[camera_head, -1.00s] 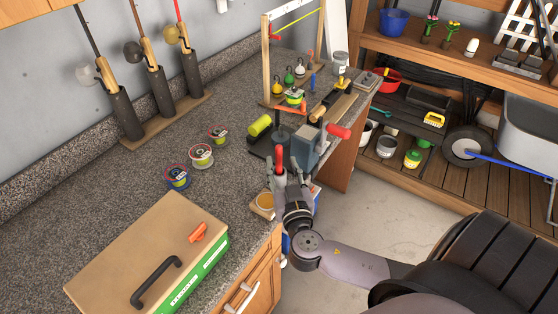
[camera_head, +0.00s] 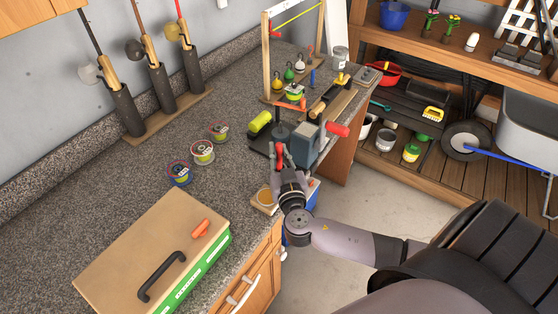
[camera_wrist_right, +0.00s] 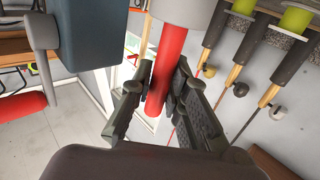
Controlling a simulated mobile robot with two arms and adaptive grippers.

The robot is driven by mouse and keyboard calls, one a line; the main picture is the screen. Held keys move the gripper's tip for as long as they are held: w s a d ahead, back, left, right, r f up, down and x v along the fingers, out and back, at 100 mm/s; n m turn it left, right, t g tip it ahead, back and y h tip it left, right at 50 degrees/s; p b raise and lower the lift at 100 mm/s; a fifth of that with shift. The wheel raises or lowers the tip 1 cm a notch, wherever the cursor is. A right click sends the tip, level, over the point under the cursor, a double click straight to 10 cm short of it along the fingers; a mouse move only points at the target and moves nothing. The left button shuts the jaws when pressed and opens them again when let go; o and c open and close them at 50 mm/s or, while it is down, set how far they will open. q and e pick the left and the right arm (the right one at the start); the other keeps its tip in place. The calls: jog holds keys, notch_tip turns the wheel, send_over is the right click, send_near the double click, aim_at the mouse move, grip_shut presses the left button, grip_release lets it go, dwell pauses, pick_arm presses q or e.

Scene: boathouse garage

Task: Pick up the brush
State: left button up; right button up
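The brush shows as a red, upright handle (camera_head: 279,156) near the counter's front edge, just left of the blue-grey vise (camera_head: 304,146). In the right wrist view the red handle (camera_wrist_right: 163,70) runs between the fingers, with a wider pale grey part at its upper end in the picture. My right gripper (camera_head: 281,159) has its fingers on both sides of the handle; in the wrist view the fingers (camera_wrist_right: 163,83) appear to touch it. The brush's lower part is hidden behind my gripper in the head view. My left gripper is not in view.
Line spools (camera_head: 203,152) and a wooden-topped box (camera_head: 140,245) with a black handle are on the counter's left. A yellow-green cylinder (camera_head: 260,122) lies behind the gripper. Open counter lies between.

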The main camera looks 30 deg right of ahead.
grip_shut()
jog(key=shift+r, duration=0.15)
